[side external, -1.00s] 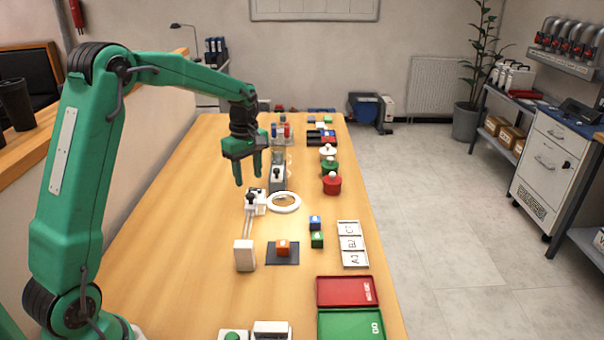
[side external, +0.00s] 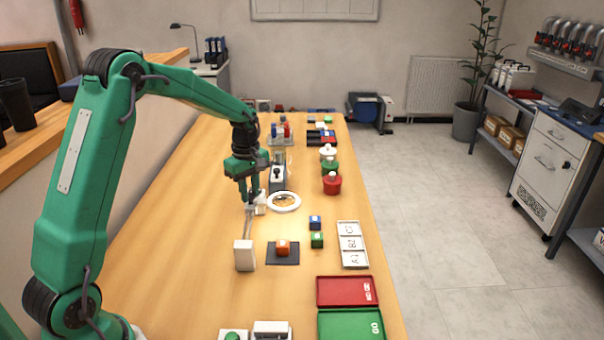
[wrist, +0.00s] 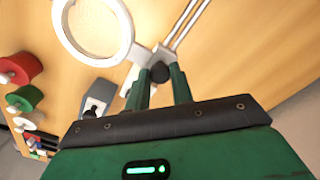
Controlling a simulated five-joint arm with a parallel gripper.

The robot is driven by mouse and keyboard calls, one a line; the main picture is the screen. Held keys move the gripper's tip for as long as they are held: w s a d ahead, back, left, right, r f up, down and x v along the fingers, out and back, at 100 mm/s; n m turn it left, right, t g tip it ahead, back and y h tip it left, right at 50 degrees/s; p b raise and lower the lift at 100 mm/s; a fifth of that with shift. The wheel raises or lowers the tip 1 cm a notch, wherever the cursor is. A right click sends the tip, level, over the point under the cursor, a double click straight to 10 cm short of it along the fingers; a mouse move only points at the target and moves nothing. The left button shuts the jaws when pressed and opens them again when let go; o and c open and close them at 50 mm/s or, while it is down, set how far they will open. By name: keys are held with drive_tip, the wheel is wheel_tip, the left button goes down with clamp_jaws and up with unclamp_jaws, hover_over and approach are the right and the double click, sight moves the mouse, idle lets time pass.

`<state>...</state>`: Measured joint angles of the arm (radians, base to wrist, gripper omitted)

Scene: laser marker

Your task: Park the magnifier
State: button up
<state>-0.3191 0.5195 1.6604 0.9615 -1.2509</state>
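The magnifier has a white lens ring (side external: 284,202) on a thin double-rod arm running to a white block base (side external: 244,256). The ring (wrist: 93,28) and the rods also show in the wrist view. A black knob (wrist: 160,72) sits at the joint between ring and rods. My gripper (side external: 250,200) is down at this joint, beside the ring. In the wrist view my fingers (wrist: 160,83) stand on either side of the knob, with a gap between them. I cannot tell whether they press on it. The gripper mostly hides the joint in the side view.
Red (side external: 332,184), green and white lidded pots stand right of the ring. A grey device (side external: 278,177) stands behind it.

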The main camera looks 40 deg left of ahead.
clamp_jaws()
drive_tip(key=shift+w+a, duration=0.65)
drive_tip(key=o, duration=0.7)
unclamp_jaws()
drive_tip(key=shift+o, duration=0.2)
drive_tip(key=shift+r, duration=0.2)
wheel_tip(320, 180, up, 8)
drive_tip(key=shift+f, duration=0.25)
